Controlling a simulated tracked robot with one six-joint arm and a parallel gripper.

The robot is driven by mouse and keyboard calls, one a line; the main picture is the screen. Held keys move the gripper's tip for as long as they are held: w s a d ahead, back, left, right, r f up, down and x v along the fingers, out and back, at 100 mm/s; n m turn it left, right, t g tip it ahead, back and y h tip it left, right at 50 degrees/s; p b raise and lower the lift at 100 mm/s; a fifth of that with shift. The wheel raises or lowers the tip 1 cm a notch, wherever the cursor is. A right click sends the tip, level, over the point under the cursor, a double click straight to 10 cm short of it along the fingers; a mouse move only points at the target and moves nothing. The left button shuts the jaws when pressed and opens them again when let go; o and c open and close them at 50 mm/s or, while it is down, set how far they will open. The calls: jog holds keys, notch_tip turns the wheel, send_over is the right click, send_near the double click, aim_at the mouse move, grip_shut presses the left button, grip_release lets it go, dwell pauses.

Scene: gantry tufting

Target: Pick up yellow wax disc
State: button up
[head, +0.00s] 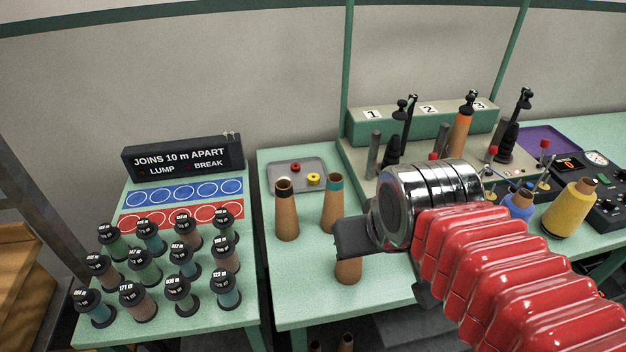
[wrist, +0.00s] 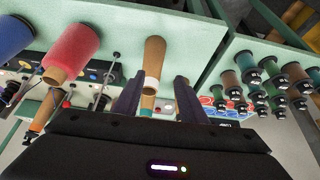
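The yellow wax disc (head: 313,179) lies in a shallow grey tray (head: 276,178) at the back left of the middle table in the head view. It sits beside a red disc (head: 295,167). I cannot make out the yellow disc in the wrist view. My gripper (head: 352,238) is to the right of the tray and nearer the camera, above the table. In the wrist view my gripper (wrist: 157,97) has its two dark fingers apart. A brown cone shows beyond them, and nothing appears gripped.
Another cone (head: 348,271) is below my gripper. Several bobbins fill the left table. A green machine (head: 425,128) with upright spindles stands right of the tray.

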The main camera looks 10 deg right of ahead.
jog(key=shift+n+g, duration=0.4)
jog(key=shift+n, duration=0.1)
jog(key=w+r, duration=0.1)
jog(key=w, duration=0.2)
jog(key=w+r, duration=0.1)
jog(key=w, duration=0.2)
jog(key=w+r, duration=0.1)
jog(key=w, duration=0.2)
jog(key=shift+d+r, duration=0.1)
jog(key=shift+r, duration=0.15)
jog(key=w+f+n+g, duration=0.1)
jog(key=w+f, duration=0.2)
jog(key=w, duration=1.1)
jog(key=w+d+f+n+y, duration=0.1)
jog(key=w+f, duration=0.3)
jog(key=w, duration=1)
jog(key=shift+d+f+n+g, duration=0.2)
jog(key=shift+d+n+g, duration=0.15)
jog(key=shift+n, duration=0.35)
jog(key=shift+f, duration=0.1)
send_over(314, 179)
jog(key=shift+s+d+f, duration=0.1)
jog(key=shift+d+f, duration=0.05)
jog(key=shift+f, duration=1.2)
jog(key=shift+s+d+f, duration=0.1)
jog(key=shift+d+f, duration=0.05)
jog(key=shift+f, duration=1.2)
jog(key=shift+s+d+f, duration=0.1)
jog(key=shift+d+f, duration=0.05)
jog(key=shift+f, duration=1.2)
